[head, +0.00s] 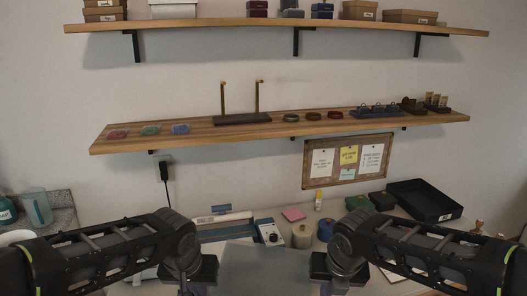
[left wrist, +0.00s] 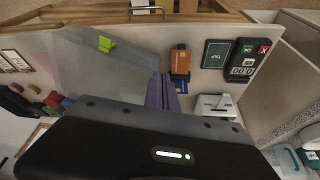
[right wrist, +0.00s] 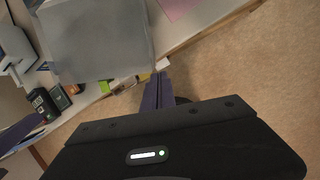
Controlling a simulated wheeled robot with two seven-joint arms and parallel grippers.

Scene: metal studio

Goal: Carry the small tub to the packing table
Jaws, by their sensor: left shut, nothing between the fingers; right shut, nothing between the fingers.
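A grey, plain-sided container, which looks like the small tub (head: 252,268), is at the bottom centre of the head view, cut off by the frame edge. It also shows left of the fingers in the left wrist view (left wrist: 105,68) and at upper left in the right wrist view (right wrist: 95,42). My left gripper (left wrist: 163,88) is shut and empty beside one side of it. My right gripper (right wrist: 156,90) is shut and empty beside the opposite side. I cannot tell whether the fingertips press on it. Which surface is the packing table is not clear.
A pale worktop (head: 398,212) runs along the wall with a black tray (head: 425,200), spools (head: 302,236) and a pink pad (head: 293,214). Two loaded wooden shelves (head: 285,128) hang above. Brown floor (right wrist: 230,70) lies beyond the worktop edge in the right wrist view.

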